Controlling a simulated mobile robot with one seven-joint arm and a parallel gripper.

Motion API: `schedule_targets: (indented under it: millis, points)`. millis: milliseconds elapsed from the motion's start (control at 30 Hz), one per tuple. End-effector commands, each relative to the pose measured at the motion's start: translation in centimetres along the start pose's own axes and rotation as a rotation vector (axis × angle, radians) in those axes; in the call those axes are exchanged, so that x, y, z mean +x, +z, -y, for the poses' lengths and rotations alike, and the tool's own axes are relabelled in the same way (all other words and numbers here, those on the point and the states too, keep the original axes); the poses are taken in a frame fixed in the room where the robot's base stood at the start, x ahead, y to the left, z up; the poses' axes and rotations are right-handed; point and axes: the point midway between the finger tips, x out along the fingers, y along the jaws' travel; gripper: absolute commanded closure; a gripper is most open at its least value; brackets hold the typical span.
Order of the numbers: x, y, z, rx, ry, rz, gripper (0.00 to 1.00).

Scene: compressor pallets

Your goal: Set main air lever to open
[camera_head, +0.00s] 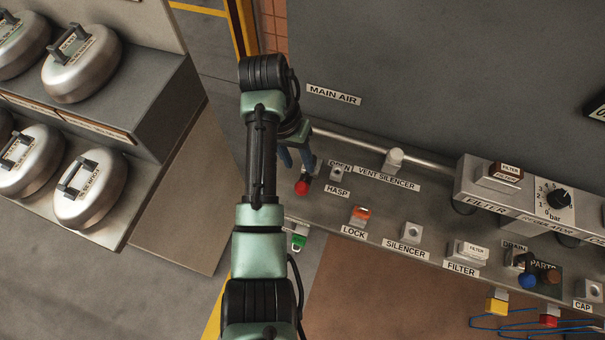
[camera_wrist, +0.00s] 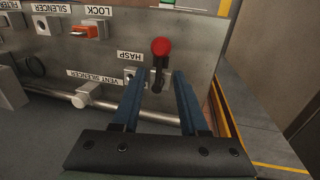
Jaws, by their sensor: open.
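In the head view my gripper (camera_head: 296,160) is just behind the knob. My arm hides the lever's surroundings on the left.
A "MAIN AIR" sign (camera_head: 333,95) is on the grey surface behind. A metal pipe (camera_head: 350,140) runs to the vent silencer fitting (camera_head: 394,160). The hasp fitting (camera_head: 338,173) and orange lock (camera_head: 360,215) sit right of the lever. Silver canisters (camera_head: 82,65) stand on a rack at left.

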Motion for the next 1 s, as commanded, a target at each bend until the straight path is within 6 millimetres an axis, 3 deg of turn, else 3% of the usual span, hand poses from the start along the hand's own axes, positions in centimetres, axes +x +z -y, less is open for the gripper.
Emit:
schedule_targets:
  millis: [100, 300, 700, 933, 1000]
  points:
    - [2.2, 0.1, 0.0, -0.001, 0.000, 0.002, 0.57]
    - [4.7, 0.0, 0.0, 0.000, -0.001, 0.001, 0.57]
    - [5.6, 0.0, 0.0, 0.000, -0.001, -0.001, 0.57]
    - [5.5, 0.0, 0.0, 0.000, -0.001, -0.001, 0.96]
    - [5.5, 0.0, 0.0, 0.000, -0.001, 0.000, 1.00]
